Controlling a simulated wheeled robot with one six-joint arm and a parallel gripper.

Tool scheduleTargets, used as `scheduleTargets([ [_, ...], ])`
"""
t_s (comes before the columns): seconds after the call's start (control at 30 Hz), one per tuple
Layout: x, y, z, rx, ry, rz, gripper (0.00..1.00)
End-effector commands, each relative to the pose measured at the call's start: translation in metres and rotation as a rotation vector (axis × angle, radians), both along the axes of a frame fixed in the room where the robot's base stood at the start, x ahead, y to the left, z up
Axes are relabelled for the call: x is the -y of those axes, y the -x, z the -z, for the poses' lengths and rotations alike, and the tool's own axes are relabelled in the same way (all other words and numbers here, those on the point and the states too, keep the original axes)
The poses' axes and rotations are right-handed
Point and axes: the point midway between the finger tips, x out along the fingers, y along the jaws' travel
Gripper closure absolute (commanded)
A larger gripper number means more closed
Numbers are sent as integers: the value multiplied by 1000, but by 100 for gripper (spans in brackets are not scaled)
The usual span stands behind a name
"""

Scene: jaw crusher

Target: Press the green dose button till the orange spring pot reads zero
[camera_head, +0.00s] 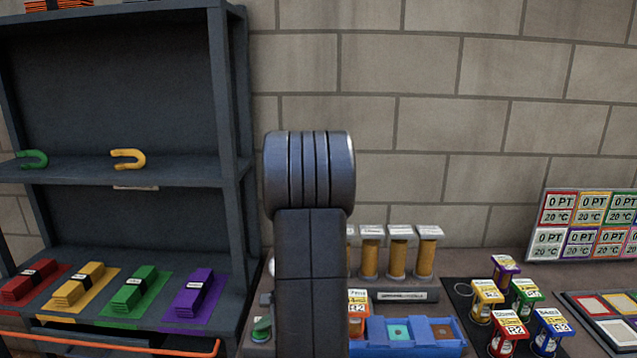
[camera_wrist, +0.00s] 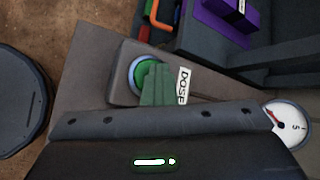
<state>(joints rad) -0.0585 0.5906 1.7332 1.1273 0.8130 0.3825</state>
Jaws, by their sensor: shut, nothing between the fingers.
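The green dose button (camera_wrist: 141,76) is a round disc in a pale ring, set in a grey block beside a "DOSE" label (camera_wrist: 183,86). My gripper (camera_wrist: 153,68) is shut and empty, with its greenish fingertips over the button; I cannot tell whether they touch or press it. In the head view the button (camera_head: 262,329) shows left of my arm, which hides my gripper there. An orange pot (camera_head: 357,325) with a white and yellow label is partly hidden behind my arm, and I cannot read its value.
A white dial (camera_wrist: 287,122) with a red needle sits right of the button. Orange-brown cylinders (camera_head: 398,258) stand behind a blue tray (camera_head: 450,345). Several coloured pots (camera_head: 506,325) stand right. A panel (camera_head: 545,215) shows "0 PT" readings. A dark shelf (camera_head: 232,120) rises left.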

Motion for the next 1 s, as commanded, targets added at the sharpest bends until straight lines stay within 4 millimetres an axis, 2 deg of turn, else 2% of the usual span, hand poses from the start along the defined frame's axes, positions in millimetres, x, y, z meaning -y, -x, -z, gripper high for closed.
scheduleTargets([
  [0.33,0,1,-3,-4,2,-1,100],
  [0.83,0,0,-55,1,0,-2,100],
  [1.0,0,0,-62,0,-1,-1,100],
])
